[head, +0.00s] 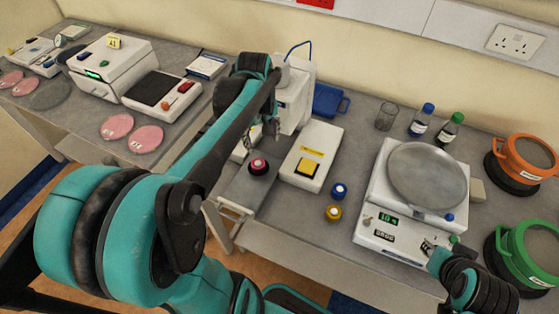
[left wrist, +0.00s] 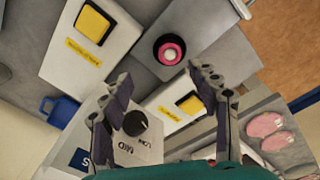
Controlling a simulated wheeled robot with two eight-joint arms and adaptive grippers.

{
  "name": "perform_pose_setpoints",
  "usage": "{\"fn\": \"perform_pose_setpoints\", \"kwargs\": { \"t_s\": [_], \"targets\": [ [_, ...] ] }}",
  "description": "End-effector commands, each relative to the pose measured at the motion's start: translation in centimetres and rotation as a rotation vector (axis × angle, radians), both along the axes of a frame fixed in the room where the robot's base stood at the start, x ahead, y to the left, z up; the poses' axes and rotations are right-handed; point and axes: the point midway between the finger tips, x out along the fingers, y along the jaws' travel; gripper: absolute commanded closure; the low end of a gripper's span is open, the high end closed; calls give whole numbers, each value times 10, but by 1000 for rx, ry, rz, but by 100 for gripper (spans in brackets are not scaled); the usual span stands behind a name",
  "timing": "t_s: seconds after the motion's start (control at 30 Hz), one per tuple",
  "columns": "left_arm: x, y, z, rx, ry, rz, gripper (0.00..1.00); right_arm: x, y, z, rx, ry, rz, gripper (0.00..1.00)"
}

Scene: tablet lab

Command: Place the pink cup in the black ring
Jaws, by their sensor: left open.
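The pink cup (left wrist: 171,52) is a small round pink piece inside the black ring (left wrist: 158,43) in the left wrist view. In the head view the pink cup (head: 258,164) shows small, with the dark ring around it, on a grey surface near the bench edge. Whether it is fully seated I cannot tell. My left gripper (left wrist: 160,80) is open, with nothing between its fingers, and is apart from the cup. In the head view the left gripper (head: 268,127) is partly hidden by my arm. My right gripper (head: 430,247) is small beside the balance, its fingers unclear.
A white box with a yellow pad (head: 308,158) stands right of the cup. Blue-capped (head: 338,191) and yellow-capped (head: 333,212) pieces lie nearby. A balance (head: 392,235) with a round pan, bottles (head: 449,130) and an orange sieve (head: 527,157) are further right. Pink dishes (head: 146,139) lie left.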

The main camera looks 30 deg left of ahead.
Motion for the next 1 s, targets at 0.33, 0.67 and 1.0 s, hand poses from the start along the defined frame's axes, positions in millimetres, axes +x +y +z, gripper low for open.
{"fn": "perform_pose_setpoints", "kwargs": {
  "t_s": [0.33,0.67,1.0],
  "targets": [
    [-50,-119,6,218,-338,-745,40,0,0,0,0,0,0,72],
    [-70,-154,-4,344,-480,-1034,40,0,0,0,0,0,0,72],
    [-70,-154,-10,345,-481,-1035,40,0,0,-6,0,0,0,72]
  ]
}}
